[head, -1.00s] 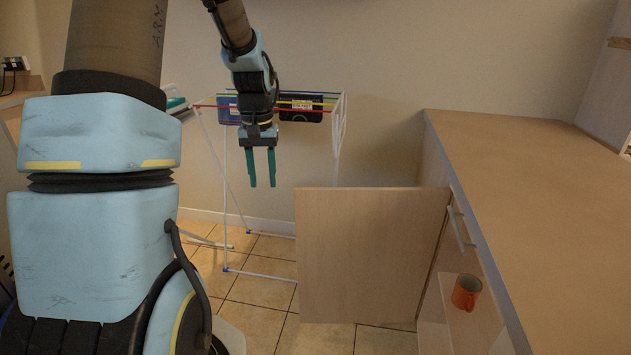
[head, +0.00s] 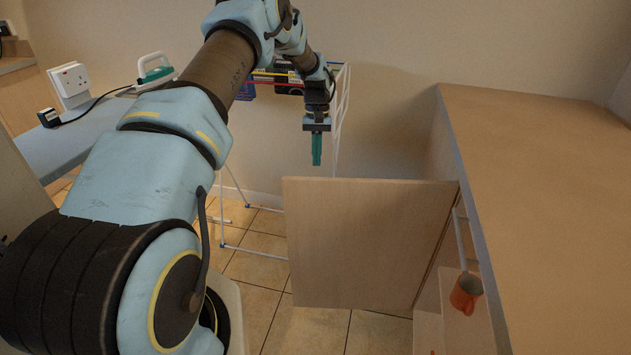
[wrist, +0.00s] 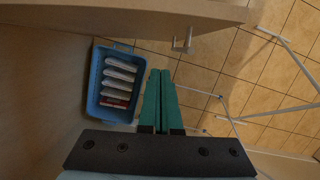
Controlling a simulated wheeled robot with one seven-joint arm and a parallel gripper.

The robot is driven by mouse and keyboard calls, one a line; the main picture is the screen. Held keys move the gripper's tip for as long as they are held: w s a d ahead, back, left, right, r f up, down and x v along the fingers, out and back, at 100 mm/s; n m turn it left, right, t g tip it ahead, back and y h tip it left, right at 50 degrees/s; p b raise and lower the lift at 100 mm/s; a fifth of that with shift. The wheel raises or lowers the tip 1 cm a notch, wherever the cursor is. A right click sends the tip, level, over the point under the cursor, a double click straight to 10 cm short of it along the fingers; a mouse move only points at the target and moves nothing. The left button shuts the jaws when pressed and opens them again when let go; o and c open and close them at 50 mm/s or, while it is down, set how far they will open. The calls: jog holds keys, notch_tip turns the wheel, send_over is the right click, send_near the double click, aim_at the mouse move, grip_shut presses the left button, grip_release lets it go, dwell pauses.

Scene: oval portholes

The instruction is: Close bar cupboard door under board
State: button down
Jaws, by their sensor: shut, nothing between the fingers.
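The cupboard door (head: 365,245) stands wide open, swung out to the left from the counter unit. The counter's wooden board (head: 540,170) runs along the right, over the open cupboard. My gripper (head: 316,163) is shut and empty, pointing down behind the door's top edge in the head view. In the wrist view my shut green fingers (wrist: 157,100) point down. There a pale panel's edge (wrist: 120,15) with a small metal handle (wrist: 187,38) crosses the top; it looks like the door. No contact with the door shows.
An orange mug (head: 466,293) stands on a shelf inside the cupboard. A drying rack (head: 341,110) stands behind my gripper. A blue crate (wrist: 112,84) with several white packs is on the floor.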

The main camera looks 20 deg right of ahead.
jog(key=shift+s+a+f+p, duration=0.3)
jog(key=shift+s+f+p, duration=0.4)
jog(key=shift+s+f, duration=0.3)
jog(key=shift+s+a+f+p, duration=0.3)
jog(key=shift+s+f+p, duration=0.5)
jog(key=shift+f, duration=0.25)
jog(key=shift+s+a+f+p, duration=0.3)
jog(key=shift+s+f+p, duration=0.35)
jog(key=shift+s+f, duration=0.35)
jog(key=shift+f, duration=0.1)
